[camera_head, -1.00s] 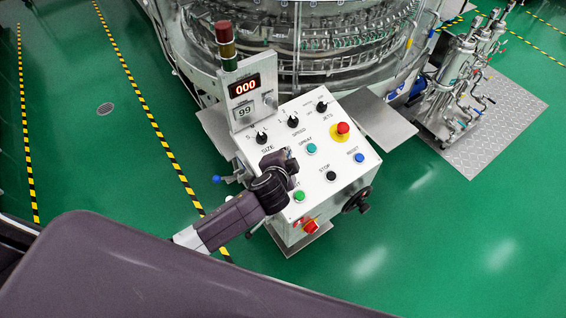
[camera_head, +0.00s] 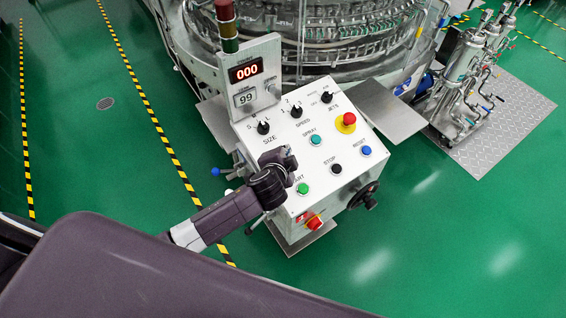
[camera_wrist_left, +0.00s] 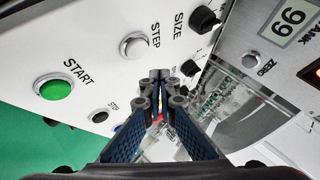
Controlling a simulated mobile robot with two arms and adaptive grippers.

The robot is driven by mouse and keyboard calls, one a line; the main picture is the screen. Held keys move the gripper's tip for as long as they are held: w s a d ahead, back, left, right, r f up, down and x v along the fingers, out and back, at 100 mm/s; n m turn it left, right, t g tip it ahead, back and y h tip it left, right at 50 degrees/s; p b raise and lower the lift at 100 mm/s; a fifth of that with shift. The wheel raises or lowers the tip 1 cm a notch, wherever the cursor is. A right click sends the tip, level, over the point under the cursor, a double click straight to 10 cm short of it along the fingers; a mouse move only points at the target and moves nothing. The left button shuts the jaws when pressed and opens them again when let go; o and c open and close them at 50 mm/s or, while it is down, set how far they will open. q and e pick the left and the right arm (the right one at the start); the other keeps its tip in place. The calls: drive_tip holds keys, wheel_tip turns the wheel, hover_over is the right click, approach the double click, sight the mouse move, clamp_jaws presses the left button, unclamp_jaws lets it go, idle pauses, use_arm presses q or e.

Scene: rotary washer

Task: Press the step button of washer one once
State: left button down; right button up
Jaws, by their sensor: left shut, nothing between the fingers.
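The washer control box (camera_head: 305,130) has a sloping white panel with knobs and buttons. In the left wrist view, the STEP button (camera_wrist_left: 134,46) is a white-silver round button between the START button (camera_wrist_left: 54,87) and the SIZE knob (camera_wrist_left: 204,19). My left gripper (camera_wrist_left: 160,76) is shut and empty, its tips appearing just below and right of the STEP button. Contact cannot be told. In the head view, my left gripper (camera_head: 289,158) covers the panel's left part and hides the STEP button. The green START button (camera_head: 303,188) shows beside it. My right gripper is out of view.
A red emergency button (camera_head: 348,119), the teal SPRAY (camera_head: 315,140), black STOP (camera_head: 336,169) and blue RESET (camera_head: 366,151) buttons are on the panel. A display post (camera_head: 246,75) reads 000 and 99. A ZERO button (camera_wrist_left: 250,60) is on the post.

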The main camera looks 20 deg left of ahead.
use_arm(q)
drive_tip(key=shift+w+a+f+b, duration=0.15)
drive_tip(key=shift+f+b, duration=0.1)
drive_tip(key=shift+f, duration=0.35)
drive_tip(key=shift+w+a+f+b, duration=0.1)
drive_tip(key=shift+f+b, duration=0.15)
drive_tip(key=shift+f, duration=0.35)
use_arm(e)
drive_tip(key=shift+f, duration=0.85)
use_arm(q)
drive_tip(key=shift+a+f, duration=0.1)
drive_tip(key=shift+f, duration=0.3)
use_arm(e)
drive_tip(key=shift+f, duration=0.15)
